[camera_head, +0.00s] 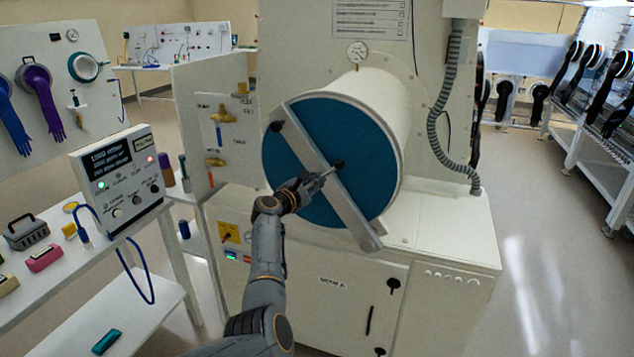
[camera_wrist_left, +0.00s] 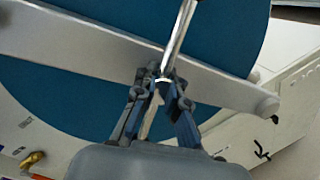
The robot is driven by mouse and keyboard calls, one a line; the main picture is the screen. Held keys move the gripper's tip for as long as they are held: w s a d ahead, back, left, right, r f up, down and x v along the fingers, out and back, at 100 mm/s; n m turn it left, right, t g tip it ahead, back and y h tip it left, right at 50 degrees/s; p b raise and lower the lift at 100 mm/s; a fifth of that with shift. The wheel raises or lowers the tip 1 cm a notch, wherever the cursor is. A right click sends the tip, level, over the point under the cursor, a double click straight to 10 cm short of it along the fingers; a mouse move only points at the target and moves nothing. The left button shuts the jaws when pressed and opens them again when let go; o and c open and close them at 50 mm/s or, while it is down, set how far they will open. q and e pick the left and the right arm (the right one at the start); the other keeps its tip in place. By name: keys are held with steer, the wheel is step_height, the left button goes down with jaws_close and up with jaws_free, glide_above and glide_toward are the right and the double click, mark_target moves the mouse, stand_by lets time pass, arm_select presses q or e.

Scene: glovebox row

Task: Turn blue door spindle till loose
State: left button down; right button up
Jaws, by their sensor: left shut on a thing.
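The blue round door (camera_head: 315,125) closes the front of a white cylinder chamber. A grey bar (camera_head: 349,207) runs diagonally across it, from upper left to lower right. The spindle (camera_head: 322,177) is a metal rod with a dark knob at the bar's middle. My left gripper (camera_head: 306,186) is shut on the spindle's rod in front of the bar. In the left wrist view the gripper (camera_wrist_left: 161,92) closes around the shiny rod (camera_wrist_left: 179,35), with the bar (camera_wrist_left: 100,47) and blue door (camera_wrist_left: 235,30) behind. My right gripper is not in view.
A valve panel (camera_head: 222,140) with brass fittings stands left of the door. A white cabinet (camera_head: 340,300) is below it. A control box (camera_head: 120,178) and small items lie on the left bench. A ribbed hose (camera_head: 440,130) hangs right of the chamber. Open floor lies further right.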

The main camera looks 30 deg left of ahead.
arm_select(q)
steer(key=shift+f+n+t, duration=0.15)
steer(key=shift+n, duration=0.6)
steer(key=shift+f+n+t, duration=0.15)
steer(key=shift+n, duration=0.6)
steer(key=c, duration=1.6)
jaws_free()
steer(key=shift+s, duration=0.1)
steer(key=shift+o, duration=1.1)
steer(key=shift+r, duration=0.2)
steer(key=shift+s, duration=0.1)
steer(key=s, duration=1.2)
steer(key=shift+w+f, duration=0.1)
steer(key=shift+w, duration=0.05)
